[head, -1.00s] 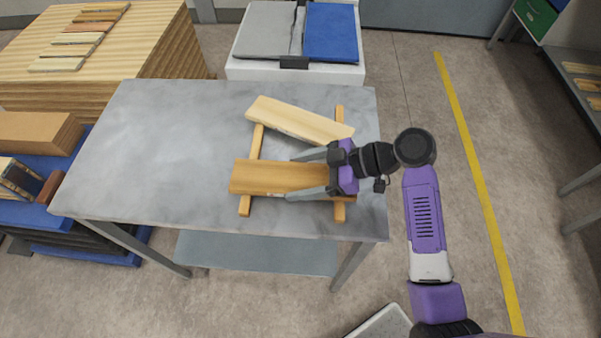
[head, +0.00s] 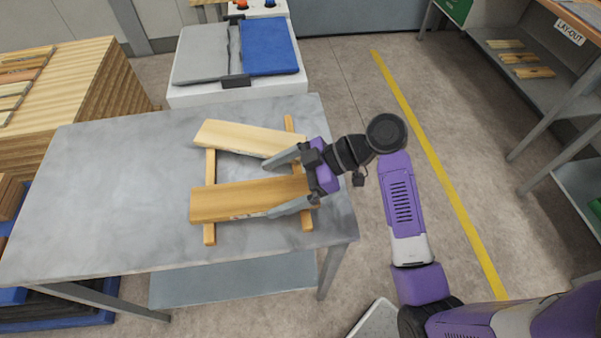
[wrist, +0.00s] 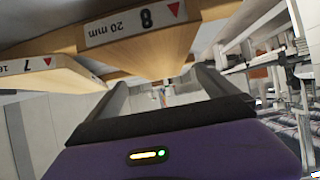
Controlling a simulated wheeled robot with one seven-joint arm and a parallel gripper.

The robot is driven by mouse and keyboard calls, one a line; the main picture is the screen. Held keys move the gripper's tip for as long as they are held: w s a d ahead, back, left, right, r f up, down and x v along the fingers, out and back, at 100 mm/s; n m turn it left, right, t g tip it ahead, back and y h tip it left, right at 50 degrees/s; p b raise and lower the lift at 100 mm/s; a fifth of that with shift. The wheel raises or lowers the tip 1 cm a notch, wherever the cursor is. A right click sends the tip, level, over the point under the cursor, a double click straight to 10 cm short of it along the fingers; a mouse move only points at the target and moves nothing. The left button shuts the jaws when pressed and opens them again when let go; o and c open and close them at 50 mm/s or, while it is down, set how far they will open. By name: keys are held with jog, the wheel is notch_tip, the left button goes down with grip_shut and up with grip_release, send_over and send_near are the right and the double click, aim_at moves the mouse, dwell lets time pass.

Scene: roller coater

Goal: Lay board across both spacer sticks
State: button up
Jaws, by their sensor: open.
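Two wooden spacer sticks, the left one (head: 209,232) and the right one (head: 306,221), lie apart on the grey table. An orange-brown board (head: 240,200) lies across both near their front ends. A paler board (head: 245,138) lies behind it, slanted, and appears to cross both sticks too. My gripper (head: 268,191) is open, with one finger behind the orange-brown board and one in front of it, near its right end. In the wrist view, a board labelled 8, 20 mm (wrist: 150,45) shows above and between the fingers; a board labelled 7 (wrist: 45,72) is at left.
The grey table (head: 90,200) is clear on its left. A white stand (head: 235,92) with grey and blue pads is behind it. Stacked wood (head: 105,95) stands at the far left. Shelving (head: 530,95) is at the right, past a yellow floor line (head: 440,165).

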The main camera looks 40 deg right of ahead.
jog(key=b+v, duration=0.1)
jog(key=v, duration=0.6)
jog(key=shift+s+d+r, duration=0.2)
jog(key=shift+s+d, duration=0.05)
jog(key=shift+d, duration=0.05)
